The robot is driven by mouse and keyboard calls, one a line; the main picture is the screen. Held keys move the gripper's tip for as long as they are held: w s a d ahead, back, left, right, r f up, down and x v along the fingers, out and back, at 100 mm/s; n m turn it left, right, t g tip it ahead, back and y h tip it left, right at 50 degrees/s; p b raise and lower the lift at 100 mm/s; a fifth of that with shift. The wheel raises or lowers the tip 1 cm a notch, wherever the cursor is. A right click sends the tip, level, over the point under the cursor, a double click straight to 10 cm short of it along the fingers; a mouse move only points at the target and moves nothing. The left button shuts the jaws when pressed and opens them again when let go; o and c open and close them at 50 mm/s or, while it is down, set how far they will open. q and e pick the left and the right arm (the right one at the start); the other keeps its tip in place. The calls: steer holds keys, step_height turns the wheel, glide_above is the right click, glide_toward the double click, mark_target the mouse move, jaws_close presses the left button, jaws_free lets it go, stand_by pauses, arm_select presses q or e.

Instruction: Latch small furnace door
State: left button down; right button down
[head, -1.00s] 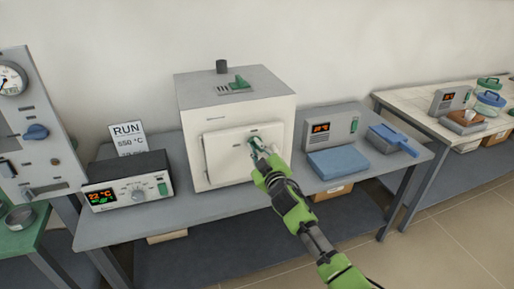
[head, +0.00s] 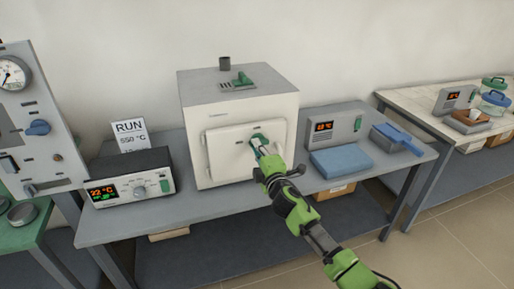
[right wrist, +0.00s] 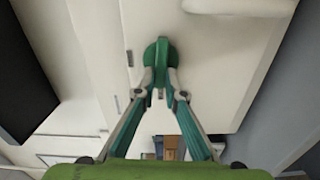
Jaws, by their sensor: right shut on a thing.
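The small furnace (head: 195,125) is a cream box with a grey top on the grey bench. Its front door (head: 225,155) looks closed, lying flat against the front. A green latch handle (head: 258,139) sits at the right part of the door. It also shows in the right wrist view (right wrist: 158,52), where its lower part lies between my fingertips. My right gripper (head: 264,150) is at this handle and shut on it; the right wrist view shows both fingertips (right wrist: 160,92) against its sides. My left gripper does not show.
A controller box (head: 130,178) with a lit display stands left of the furnace, with a RUN card (head: 130,135) behind it. Right of the furnace are a small display unit (head: 333,127), a blue pad (head: 340,161) and a blue tray (head: 395,138). A gauge panel (head: 40,125) stands far left.

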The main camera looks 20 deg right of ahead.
steer(key=shift+f+n, duration=0.15)
steer(key=shift+n, duration=0.35)
steer(key=c, duration=2.1)
jaws_free()
steer(key=s, duration=1.2)
steer(key=shift+d, duration=0.2)
steer(key=shift+f, duration=0.1)
